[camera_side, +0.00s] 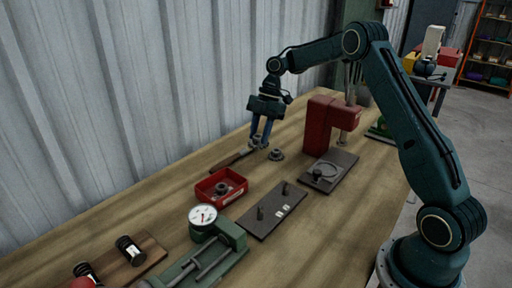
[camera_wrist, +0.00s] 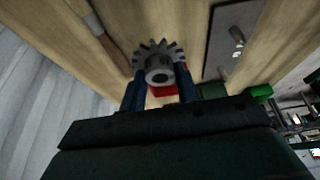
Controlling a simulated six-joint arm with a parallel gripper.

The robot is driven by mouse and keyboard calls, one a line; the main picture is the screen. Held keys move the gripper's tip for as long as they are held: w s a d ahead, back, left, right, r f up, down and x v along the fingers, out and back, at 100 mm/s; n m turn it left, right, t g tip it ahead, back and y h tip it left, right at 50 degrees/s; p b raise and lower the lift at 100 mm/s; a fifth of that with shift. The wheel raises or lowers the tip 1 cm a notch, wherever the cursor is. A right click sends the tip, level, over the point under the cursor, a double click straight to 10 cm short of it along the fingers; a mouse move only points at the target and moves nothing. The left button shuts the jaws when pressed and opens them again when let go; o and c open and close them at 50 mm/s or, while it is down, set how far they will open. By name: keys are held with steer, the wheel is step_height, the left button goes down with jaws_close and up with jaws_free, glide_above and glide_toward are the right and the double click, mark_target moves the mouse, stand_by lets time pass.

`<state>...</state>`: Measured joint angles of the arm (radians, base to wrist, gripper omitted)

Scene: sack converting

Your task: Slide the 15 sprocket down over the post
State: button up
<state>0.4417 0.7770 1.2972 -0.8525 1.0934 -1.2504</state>
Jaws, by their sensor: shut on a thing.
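My gripper (camera_side: 260,142) is shut on a grey toothed sprocket (camera_wrist: 158,62) with a round hub, held between the blue fingers in the wrist view. In the side view the fingers point down at the wall side of the bench, and the held sprocket is small and partly hidden there. A dark plate (camera_side: 256,226) with two upright posts, a nearer post (camera_side: 261,213) and a farther post (camera_side: 285,188), lies nearer the camera, apart from the gripper. Its small white labels are too small to read. No sprocket is visible on either post.
A loose round grey part (camera_side: 276,154) lies right of the gripper. A red bin (camera_side: 236,194) holds another grey part. A handled tool (camera_side: 232,160) lies by the wall. A red press (camera_side: 318,125), a second dark plate (camera_side: 344,160) and a green vise with dial gauge (camera_side: 203,216) stand around.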

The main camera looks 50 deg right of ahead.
steer(key=shift+a, duration=0.1)
steer(key=shift+s+a+r, duration=0.2)
steer(key=shift+a, duration=0.35)
glide_above(265, 216)
steer(key=shift+w+a+r, duration=0.2)
steer(key=shift+a+r, duration=0.25)
steer(key=shift+f, duration=0.3)
steer(key=shift+f, duration=3.15)
steer(key=shift+f, duration=1.5)
